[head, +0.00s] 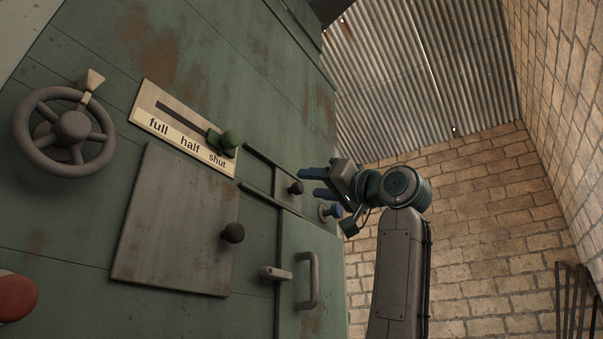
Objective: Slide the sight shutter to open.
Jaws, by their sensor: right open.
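The sight shutter appears to be the small grey plate (284,184) set between two dark rails on the green panel. A dark round knob (296,188) sticks out from it. My right gripper (307,183) is open and empty, with its two blue fingers pointing left toward the panel, close to the right of that knob in the picture. I cannot tell how far in front of the panel the fingers are. Whether the plate covers an opening cannot be seen. My left gripper is not in view.
A handwheel (71,127), a slider plate (174,134) with its green knob (229,141) near "shut", and a large grey plate (176,222) lie to the left. A door handle (313,282) and lever (275,273) project below.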

